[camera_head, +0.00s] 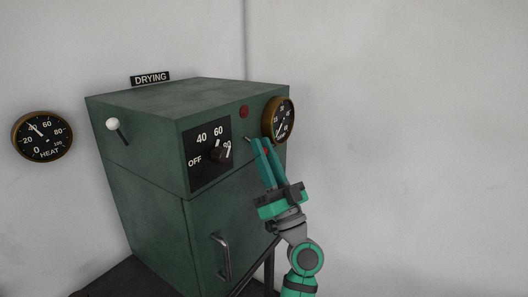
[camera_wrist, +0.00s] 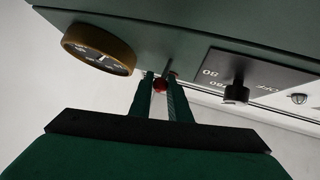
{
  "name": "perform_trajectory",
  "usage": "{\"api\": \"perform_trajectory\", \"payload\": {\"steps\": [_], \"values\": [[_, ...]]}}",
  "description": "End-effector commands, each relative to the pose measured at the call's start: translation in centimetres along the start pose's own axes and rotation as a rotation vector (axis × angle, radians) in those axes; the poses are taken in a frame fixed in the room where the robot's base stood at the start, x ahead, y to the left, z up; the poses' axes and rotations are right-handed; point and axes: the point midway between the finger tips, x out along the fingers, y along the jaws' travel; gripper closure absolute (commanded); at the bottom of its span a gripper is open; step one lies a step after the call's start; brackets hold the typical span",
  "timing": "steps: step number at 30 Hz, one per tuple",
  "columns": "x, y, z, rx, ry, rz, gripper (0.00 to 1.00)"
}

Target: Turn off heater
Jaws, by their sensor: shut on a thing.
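The heater is a green cabinet (camera_head: 150,190) with a black dial panel (camera_head: 196,178) marked OFF, 40, 60 and a higher number. Its dark knob (camera_head: 219,153) has a white mark toward the high end, away from OFF; the knob also shows in the wrist view (camera_wrist: 237,92). A thin metal lever (camera_head: 248,139) stands out from the front, right of the dial. The wrist view shows its rod (camera_wrist: 168,68) and red ball end (camera_wrist: 160,85) between my fingers. My gripper (camera_head: 262,143) is shut on this lever; the fingers partly hide it.
A brass-rimmed gauge (camera_head: 279,120) is at the cabinet's right edge, close to my fingers. A red lamp (camera_head: 243,112) is above. A white-balled lever (camera_head: 113,125) is on the left side, a door handle (camera_head: 221,257) below. A HEAT gauge (camera_head: 42,136) hangs on the wall.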

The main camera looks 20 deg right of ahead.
Motion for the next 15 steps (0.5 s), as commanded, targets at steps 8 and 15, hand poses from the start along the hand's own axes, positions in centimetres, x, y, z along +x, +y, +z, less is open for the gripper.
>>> {"api": "perform_trajectory", "payload": {"steps": [8,15], "values": [[-0.02,0.05,0.08,0.000,-0.002,0.001,0.65],[-0.62,0.07,0.10,0.000,-0.002,0.002,0.65]]}}
